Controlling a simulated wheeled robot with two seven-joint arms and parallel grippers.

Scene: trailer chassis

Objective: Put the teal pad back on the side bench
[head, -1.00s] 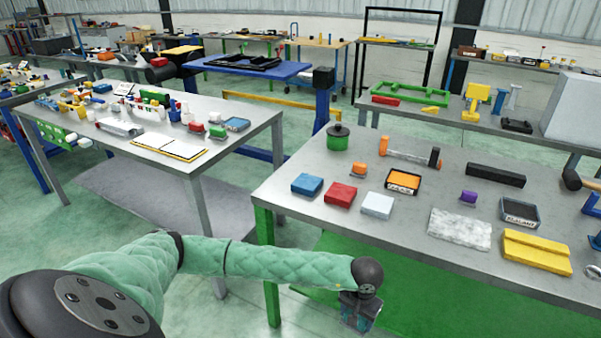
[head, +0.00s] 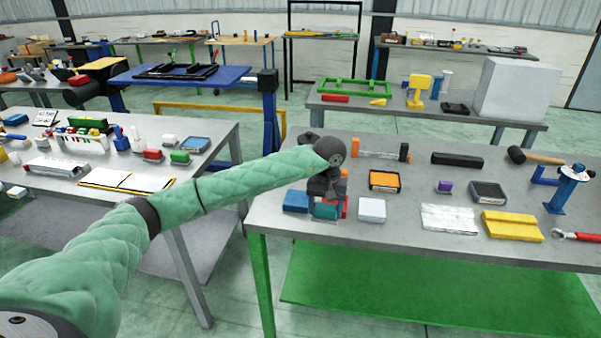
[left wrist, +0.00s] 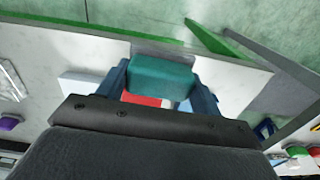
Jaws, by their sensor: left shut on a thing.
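My left gripper (head: 326,203) is shut on the teal pad (head: 325,212), over the front left part of the grey bench (head: 400,222) with green legs. In the left wrist view the teal pad (left wrist: 160,78) sits between the two blue-grey fingers. A red pad (left wrist: 147,100) shows just beyond it and is mostly hidden by the gripper in the head view. A blue pad (head: 296,201) lies left of the gripper and a white pad (head: 372,210) right of it. I cannot tell whether the teal pad touches anything below. My right gripper is not in view.
An orange-topped tray (head: 385,181), purple block (head: 444,187), dark tray (head: 488,192) and yellow block (head: 512,226) share this bench. Another grey bench (head: 205,132) stands left across a floor gap, with an open notebook (head: 125,179) and small parts. A back bench (head: 450,116) holds a green frame.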

